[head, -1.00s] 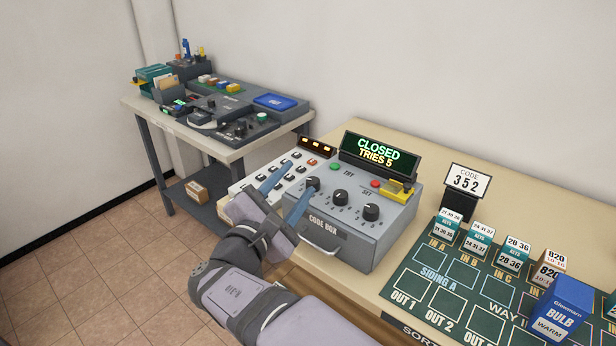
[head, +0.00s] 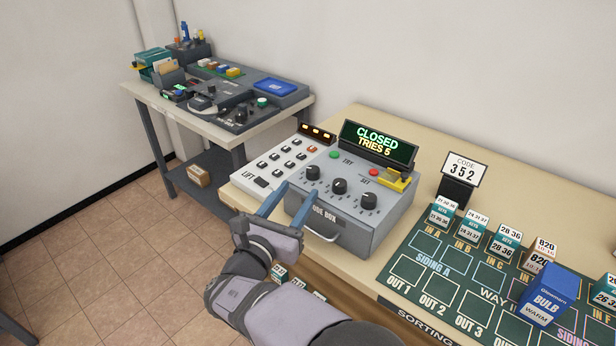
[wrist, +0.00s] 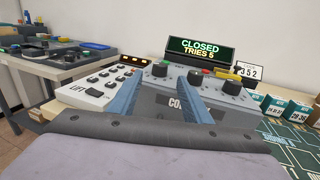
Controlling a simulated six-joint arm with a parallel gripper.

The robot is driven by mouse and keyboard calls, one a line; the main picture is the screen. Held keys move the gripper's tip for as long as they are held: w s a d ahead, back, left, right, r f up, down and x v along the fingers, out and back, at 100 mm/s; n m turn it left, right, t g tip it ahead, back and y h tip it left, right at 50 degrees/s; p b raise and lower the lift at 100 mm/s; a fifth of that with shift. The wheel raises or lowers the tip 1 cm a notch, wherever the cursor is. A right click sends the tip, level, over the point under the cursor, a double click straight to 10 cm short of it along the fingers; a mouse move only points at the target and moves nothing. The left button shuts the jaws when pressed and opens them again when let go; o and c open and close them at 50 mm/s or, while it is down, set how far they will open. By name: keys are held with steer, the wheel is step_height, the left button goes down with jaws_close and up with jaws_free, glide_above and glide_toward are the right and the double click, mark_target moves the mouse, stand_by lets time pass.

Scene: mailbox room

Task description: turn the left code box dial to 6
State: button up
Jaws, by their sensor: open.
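The grey code box (head: 372,221) stands on the bench with three black dials on its sloped top. The left dial (head: 312,173) is nearest the keypad; its pointer setting is too small to read. The middle dial (head: 339,187) and right dial (head: 369,201) sit beside it. The display (head: 378,144) reads CLOSED, TRIES 5. My gripper (head: 289,202) is open and empty, low in front of the box's left side, its blue fingers apart and short of the left dial. In the wrist view the left dial (wrist: 160,68) shows beyond and between the fingers.
A white LIFT keypad (head: 272,168) adjoins the box on the left. A handle (head: 322,234) is on the box front. Green and red buttons and a yellow lever (head: 396,181) lie behind the dials. A card (head: 463,170) reads CODE 352. A sorting mat with small boxes is at right.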

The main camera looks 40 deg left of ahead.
mark_target(310, 175)
steer(key=shift+p+x, duration=0.7)
steer(key=shift+x, duration=2.8)
steer(key=c, duration=1)
